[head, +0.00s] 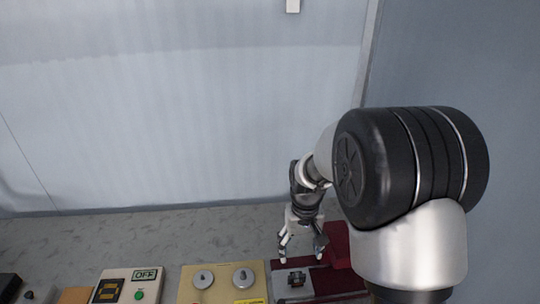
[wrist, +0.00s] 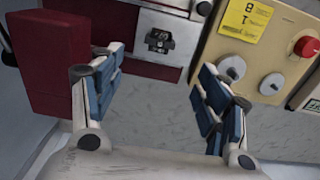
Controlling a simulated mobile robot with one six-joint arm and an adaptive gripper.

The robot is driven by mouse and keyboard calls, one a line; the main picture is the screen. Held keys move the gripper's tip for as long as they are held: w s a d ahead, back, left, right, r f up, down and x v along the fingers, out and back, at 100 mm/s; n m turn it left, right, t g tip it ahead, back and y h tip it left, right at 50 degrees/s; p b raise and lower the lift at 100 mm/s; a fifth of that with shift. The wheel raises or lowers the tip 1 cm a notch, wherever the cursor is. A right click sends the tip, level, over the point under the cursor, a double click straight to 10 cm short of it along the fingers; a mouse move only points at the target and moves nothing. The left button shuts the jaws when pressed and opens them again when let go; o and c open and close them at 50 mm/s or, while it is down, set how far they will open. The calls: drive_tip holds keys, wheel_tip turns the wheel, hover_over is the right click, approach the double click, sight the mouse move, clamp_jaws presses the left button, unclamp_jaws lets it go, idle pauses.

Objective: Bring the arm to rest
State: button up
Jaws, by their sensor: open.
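My gripper (head: 299,250) hangs from my arm over the back of the bench, at the right of the head view. In the wrist view my gripper (wrist: 155,85) has its blue-padded fingers spread wide, with nothing between them. A small dark metal fixture (head: 296,279) on a dark red base lies just beyond the fingertips. The fixture also shows in the wrist view (wrist: 158,40), ahead of the gap between the fingers. My arm's large joint hides part of the right side in the head view.
A dark red block (head: 340,247) stands close beside my gripper. A beige panel (head: 251,295) with two round metal posts lies left of the fixture. A box with an OFF label (head: 145,274) and green button stands further left. A pale wall (head: 180,110) rises behind the bench.

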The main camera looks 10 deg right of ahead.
drive_tip(key=s+r+t, duration=0.1)
drive_tip(key=s+r, duration=0.4)
drive_tip(key=r, duration=0.4)
drive_tip(key=s+r+t, duration=0.1)
drive_tip(key=s+r, duration=0.3)
drive_tip(key=s, duration=0.5)
drive_tip(key=s+r+t, duration=0.2)
drive_tip(key=s+r, duration=0.3)
drive_tip(key=s, duration=0.5)
drive_tip(key=shift+t, duration=0.3)
